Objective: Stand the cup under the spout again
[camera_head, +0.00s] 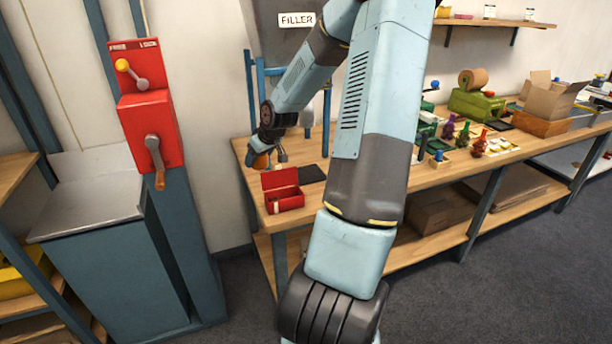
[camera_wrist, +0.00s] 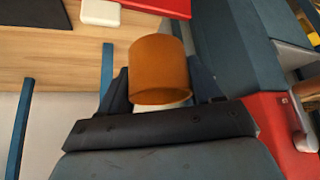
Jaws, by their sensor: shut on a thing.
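An orange-brown cup (camera_wrist: 158,66) is in the wrist view, between the two dark fingers of my gripper (camera_wrist: 160,88), which is shut on it. In the head view the cup (camera_head: 261,161) shows small and orange at my gripper (camera_head: 268,154), over the left end of the wooden bench. The filler (camera_head: 296,42) bears its sign at the back, above the bench. My arm hides much of it, and I cannot make out the spout clearly.
A red open box (camera_head: 282,190) and a dark flat pad (camera_head: 312,174) are on the bench (camera_head: 330,200) near the cup. Blue posts (camera_head: 326,120) stand behind. A red cranked machine (camera_head: 147,115) stands left. Several coloured items and a cardboard box (camera_head: 551,98) crowd the bench's right.

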